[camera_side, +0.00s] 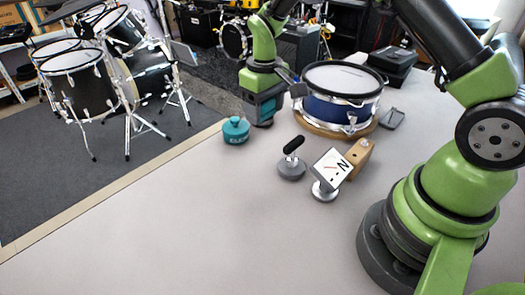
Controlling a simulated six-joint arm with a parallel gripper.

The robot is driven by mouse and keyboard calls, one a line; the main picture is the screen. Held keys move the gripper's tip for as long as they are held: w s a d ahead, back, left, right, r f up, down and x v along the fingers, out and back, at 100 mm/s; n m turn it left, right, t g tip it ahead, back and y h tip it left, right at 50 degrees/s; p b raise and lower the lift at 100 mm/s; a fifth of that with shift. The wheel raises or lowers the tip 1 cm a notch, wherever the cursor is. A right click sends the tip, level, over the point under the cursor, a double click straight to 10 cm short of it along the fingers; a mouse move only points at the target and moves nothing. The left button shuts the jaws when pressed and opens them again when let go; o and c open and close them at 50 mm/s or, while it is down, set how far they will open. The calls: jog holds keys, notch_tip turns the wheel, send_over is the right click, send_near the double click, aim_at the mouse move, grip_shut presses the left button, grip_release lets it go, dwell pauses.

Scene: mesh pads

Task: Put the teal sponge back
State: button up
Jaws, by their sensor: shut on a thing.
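The teal sponge (236,132) is a small round teal block with pale lettering on its side and a knob on top. It is at the grey table's left edge, upright. My gripper (244,113) is at its upper right, below the green wrist, and is shut on it at the knob. The fingers are small and hard to make out. I cannot tell whether the sponge's underside touches the table.
A blue snare drum (342,95) on a wooden board stands right of my gripper. A grey disc with a black handle (292,165), a tilted white card on a round foot (330,172) and a wooden block (360,155) stand in front. The table's front left is clear.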

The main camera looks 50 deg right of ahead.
aim_at(262, 153)
jog(key=f, duration=1)
jog(key=shift+w+a+f, duration=0.1)
jog(key=shift+a, duration=0.2)
jog(key=shift+f, duration=0.15)
jog(key=o, duration=0.9)
